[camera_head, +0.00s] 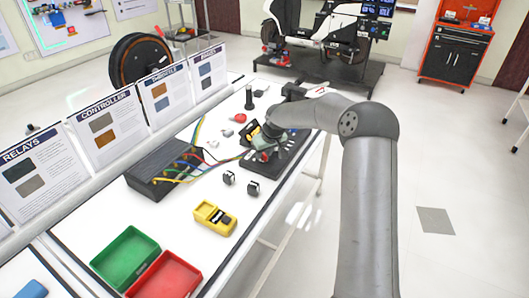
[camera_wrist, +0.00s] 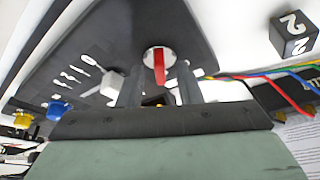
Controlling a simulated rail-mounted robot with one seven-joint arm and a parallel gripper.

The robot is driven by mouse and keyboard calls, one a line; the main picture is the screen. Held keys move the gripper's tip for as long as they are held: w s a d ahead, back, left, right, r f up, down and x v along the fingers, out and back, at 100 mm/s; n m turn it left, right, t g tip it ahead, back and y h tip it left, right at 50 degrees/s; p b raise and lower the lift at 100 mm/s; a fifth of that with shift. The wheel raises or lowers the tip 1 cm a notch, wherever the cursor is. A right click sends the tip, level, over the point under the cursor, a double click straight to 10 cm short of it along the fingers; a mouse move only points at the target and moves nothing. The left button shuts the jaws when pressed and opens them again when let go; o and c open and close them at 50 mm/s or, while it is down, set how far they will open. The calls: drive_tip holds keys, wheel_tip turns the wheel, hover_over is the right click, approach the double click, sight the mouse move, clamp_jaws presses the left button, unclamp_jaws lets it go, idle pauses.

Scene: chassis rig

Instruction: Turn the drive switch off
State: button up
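The switch (camera_wrist: 159,66) has a red lever on a round silver base, set in a dark panel (camera_wrist: 130,30). The lever points down in the wrist view, toward my gripper. My gripper (camera_wrist: 160,88) is open, with one finger on each side below the silver base. The lever lies between the finger lines, and I see no clear contact. In the head view my gripper (camera_head: 266,143) is low over the dark panel (camera_head: 253,164), and a bit of red shows under it. The gripper and arm partly hide the panel there.
White block (camera_wrist: 115,86), blue knob (camera_wrist: 59,107) and yellow knob (camera_wrist: 22,119) are at left in the wrist view. A numbered black cube (camera_wrist: 294,36) and colored wires (camera_wrist: 280,82) are at right.

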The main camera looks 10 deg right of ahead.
drive_tip(key=shift+f, duration=0.1)
clamp_jaws()
drive_tip(key=shift+n, duration=0.3)
drive_tip(key=shift+n+y+p, duration=0.4)
drive_tip(key=shift+n+p, duration=0.1)
drive_tip(key=shift+p, duration=0.1)
drive_tip(key=n+y+p, duration=0.1)
drive_tip(key=n, duration=0.2)
drive_tip(key=shift+w+d+g, duration=0.1)
drive_tip(key=shift+g, duration=0.3)
drive_tip(key=n, duration=0.2)
drive_tip(key=n+g+y, duration=0.1)
drive_tip(key=n, duration=0.1)
drive_tip(key=shift+w+n+g, duration=0.1)
drive_tip(key=shift+n+g, duration=0.6)
drive_tip(key=shift+n, duration=0.9)
